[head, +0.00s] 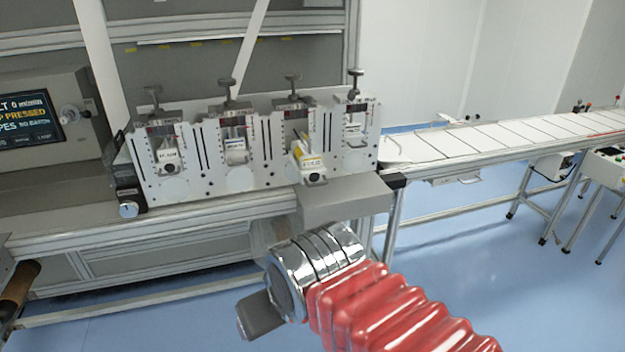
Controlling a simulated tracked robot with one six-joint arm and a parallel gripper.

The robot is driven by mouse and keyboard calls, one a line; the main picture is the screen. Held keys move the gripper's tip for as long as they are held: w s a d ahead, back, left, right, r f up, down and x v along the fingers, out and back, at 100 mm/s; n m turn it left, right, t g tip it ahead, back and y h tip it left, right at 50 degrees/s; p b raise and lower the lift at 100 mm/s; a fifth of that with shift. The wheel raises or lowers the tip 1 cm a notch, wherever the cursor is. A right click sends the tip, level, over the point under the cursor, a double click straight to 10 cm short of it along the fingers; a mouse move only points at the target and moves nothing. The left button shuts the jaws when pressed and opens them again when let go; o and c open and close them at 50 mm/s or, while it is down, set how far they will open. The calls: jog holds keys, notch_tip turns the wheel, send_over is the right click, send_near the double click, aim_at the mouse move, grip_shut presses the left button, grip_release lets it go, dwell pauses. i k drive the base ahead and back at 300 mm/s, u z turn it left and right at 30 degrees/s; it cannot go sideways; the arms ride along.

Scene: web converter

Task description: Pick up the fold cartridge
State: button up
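Several cartridges sit in a row of slots in the upright metal frame (205,178). From the left they are a white one (168,157), a second white one (236,152), one with yellow on it (309,163) and a paler one (355,131) at the right. The yellow-marked one looks tilted and sticks out forward. Their labels are too small to read, so I cannot tell which is the fold cartridge. My gripper (345,200) appears as a grey block at the end of my red-sleeved arm, below and in front of the right-hand slots.
Each slot has a knobbed screw on top. A control box with a lit screen (32,118) stands at the left. A conveyor (500,140) runs off to the right. A metal rail (160,228) edges the bench below the frame. Blue floor lies open in front.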

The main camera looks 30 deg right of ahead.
aim_at(302, 150)
jog(key=k, duration=0.65)
jog(key=u, duration=0.5)
jog(key=i, duration=1.55)
jog(key=z, duration=0.75)
jog(key=i, duration=0.5)
jog(key=z, duration=0.35)
